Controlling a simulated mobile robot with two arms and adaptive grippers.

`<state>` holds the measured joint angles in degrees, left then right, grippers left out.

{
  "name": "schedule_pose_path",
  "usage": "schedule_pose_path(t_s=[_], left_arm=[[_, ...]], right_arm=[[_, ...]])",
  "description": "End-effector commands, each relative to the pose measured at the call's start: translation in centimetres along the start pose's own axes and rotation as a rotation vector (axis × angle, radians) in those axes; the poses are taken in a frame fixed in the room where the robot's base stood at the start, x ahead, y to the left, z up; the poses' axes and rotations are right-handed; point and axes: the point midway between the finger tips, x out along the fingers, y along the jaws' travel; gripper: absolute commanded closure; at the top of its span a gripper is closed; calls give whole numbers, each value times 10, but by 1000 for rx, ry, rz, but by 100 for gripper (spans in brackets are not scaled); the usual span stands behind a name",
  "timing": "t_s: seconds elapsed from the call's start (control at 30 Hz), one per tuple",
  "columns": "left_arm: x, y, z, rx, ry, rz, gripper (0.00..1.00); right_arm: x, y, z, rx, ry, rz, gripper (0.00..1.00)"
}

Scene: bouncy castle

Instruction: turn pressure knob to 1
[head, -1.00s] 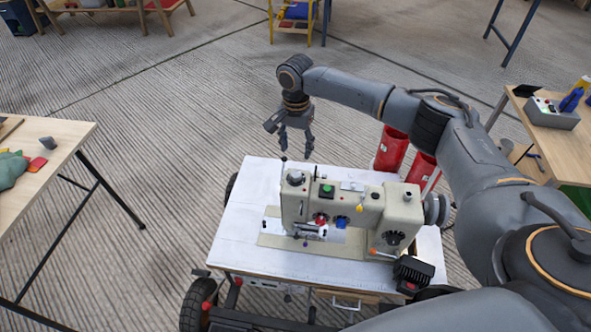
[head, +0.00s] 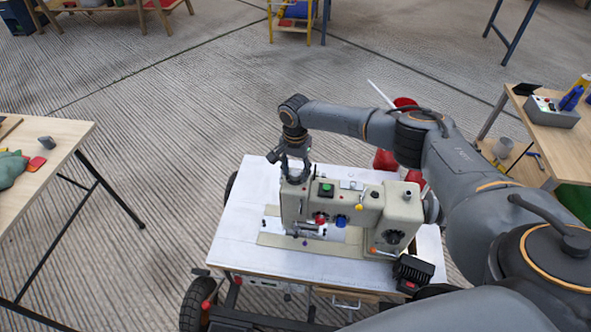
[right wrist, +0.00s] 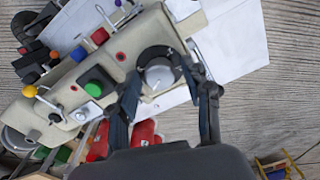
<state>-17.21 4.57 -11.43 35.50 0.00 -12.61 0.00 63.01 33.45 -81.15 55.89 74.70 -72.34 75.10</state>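A cream sewing machine (head: 365,203) stands on a white-topped table (head: 235,235). A round grey knob with a pointer bar (right wrist: 159,75) sits on its top at the left end; I take it to be the pressure knob. My right gripper (head: 294,172) points down over that end. In the right wrist view its two fingers (right wrist: 162,80) are apart, one on each side of the knob. Contact with the knob cannot be told. My left gripper is not in view.
Red cylinders (head: 385,160) stand behind the table. A wooden table (head: 70,135) is at the left, another with a control box (head: 550,110) at the right.

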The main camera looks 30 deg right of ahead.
Motion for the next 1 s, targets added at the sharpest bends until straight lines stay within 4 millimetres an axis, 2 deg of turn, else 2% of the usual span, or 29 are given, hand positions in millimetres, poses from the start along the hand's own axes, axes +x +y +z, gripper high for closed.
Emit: schedule_pose_path(t_s=[0.03,0.2,0.47,0.63,1.0], left_arm=[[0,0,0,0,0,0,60],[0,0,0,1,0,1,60],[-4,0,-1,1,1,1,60],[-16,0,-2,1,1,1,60],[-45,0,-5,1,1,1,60]], right_arm=[[0,0,0,0,0,0,67],[0,0,0,0,0,0,100],[-1,0,0,-15,0,1,100],[-3,1,1,-67,-2,0,100],[-2,1,2,-328,-6,1,100]])
